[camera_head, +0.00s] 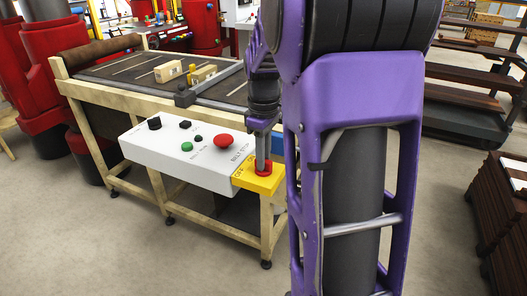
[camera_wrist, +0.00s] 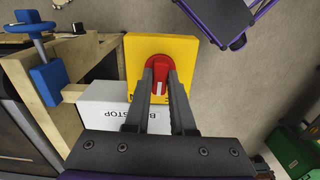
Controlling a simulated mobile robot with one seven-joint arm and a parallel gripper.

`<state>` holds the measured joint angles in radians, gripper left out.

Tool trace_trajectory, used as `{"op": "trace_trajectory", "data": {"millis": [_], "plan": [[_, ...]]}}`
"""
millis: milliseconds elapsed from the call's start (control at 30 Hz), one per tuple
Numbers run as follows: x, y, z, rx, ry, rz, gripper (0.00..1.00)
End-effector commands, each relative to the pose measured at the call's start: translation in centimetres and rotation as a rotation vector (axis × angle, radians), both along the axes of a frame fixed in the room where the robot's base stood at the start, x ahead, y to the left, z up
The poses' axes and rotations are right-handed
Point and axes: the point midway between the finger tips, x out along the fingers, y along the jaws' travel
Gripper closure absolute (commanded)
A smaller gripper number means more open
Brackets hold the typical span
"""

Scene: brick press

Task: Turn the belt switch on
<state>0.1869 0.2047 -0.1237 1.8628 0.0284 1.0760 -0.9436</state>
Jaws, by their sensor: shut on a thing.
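The belt switch is a red rotary knob (camera_wrist: 160,72) on a yellow plate (camera_wrist: 133,50) at the right end of a white control panel (camera_head: 160,157). In the head view the yellow plate (camera_head: 247,184) carries an ON/OFF marking, and part of the red knob (camera_head: 264,167) shows below my fingers. My gripper (camera_head: 263,160) points down onto the knob. In the wrist view my gripper's fingertips (camera_wrist: 160,75) are on either side of the knob's handle, shut on it. The handle appears roughly in line with the fingers' direction. Part of it is hidden by the fingers.
The panel also has a red belt stop button (camera_head: 224,140), a green button (camera_head: 187,146) and black knobs. The belt table (camera_head: 66,86) holds wooden blocks (camera_head: 168,71). Open floor lies in front.

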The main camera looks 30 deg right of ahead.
Motion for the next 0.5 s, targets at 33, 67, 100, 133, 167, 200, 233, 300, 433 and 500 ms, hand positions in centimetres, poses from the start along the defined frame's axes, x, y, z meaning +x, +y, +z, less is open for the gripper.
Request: {"op": "trace_trajectory", "data": {"millis": [33,67,100,133,167,200,233,300,433,500], "plan": [[0.00,-0.02,0.30,-0.001,0.000,-0.042,1.00],[0.00,-0.01,0.29,-0.001,0.000,-0.070,1.00],[0.01,-0.01,0.28,-0.001,0.000,-0.108,1.00],[0.00,0.00,0.27,-0.001,0.000,-0.137,1.00],[0.00,0.00,0.27,-0.001,0.001,-0.165,1.00],[-0.01,0.01,0.26,-0.001,0.001,-0.203,1.00],[-0.01,0.01,0.26,-0.001,0.001,-0.231,1.00],[0.01,-0.01,0.26,-0.001,0.001,-0.298,1.00],[0.02,-0.04,0.26,-0.001,-0.001,-0.415,1.00],[0.00,-0.04,0.25,0.000,0.000,-0.474,1.00]]}}
